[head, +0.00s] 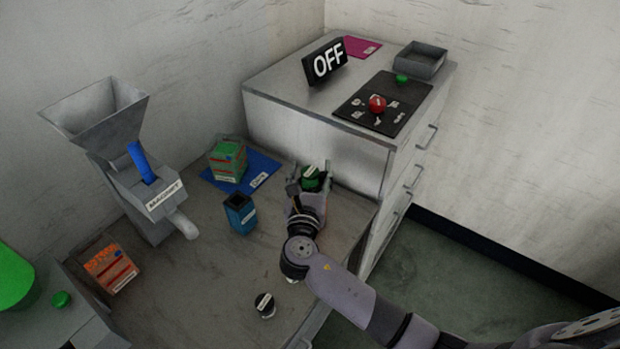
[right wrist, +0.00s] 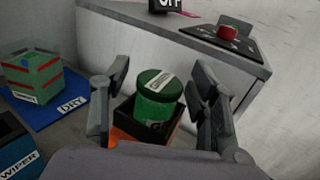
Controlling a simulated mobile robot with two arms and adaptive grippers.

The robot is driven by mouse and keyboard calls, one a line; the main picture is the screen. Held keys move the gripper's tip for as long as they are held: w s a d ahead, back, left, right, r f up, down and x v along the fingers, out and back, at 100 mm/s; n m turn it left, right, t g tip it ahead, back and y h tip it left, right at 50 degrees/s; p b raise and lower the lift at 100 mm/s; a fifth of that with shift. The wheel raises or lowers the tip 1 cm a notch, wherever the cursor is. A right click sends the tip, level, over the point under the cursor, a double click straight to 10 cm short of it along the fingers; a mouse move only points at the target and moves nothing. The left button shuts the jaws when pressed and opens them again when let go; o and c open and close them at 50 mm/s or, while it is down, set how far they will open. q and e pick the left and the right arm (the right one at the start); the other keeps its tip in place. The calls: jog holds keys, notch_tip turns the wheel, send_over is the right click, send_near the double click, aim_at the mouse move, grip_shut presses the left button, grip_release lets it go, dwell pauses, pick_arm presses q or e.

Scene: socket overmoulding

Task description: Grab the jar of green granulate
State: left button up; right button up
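The green jar (head: 311,181) has a green lid with a white label and stands at the back right of the worktop, near the cabinet. In the right wrist view the jar (right wrist: 157,108) stands upright in a dark square holder (right wrist: 128,128) with orange in front of it. My right gripper (head: 308,184) is open, with one finger on each side of the jar. In the right wrist view gaps show between the jar and both fingers of the right gripper (right wrist: 160,85). The jar's lower part is hidden by the holder. My left gripper is not in view.
A blue wiper box (head: 240,217) and a green-and-red block on a blue DRY mat (head: 264,171) stand left of the gripper. The metal cabinet (head: 320,140) rises close behind it. A hopper machine (head: 110,130) stands at left. A small black-and-white item (head: 265,305) lies in front.

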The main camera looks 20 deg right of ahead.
jog(key=c, duration=1.1)
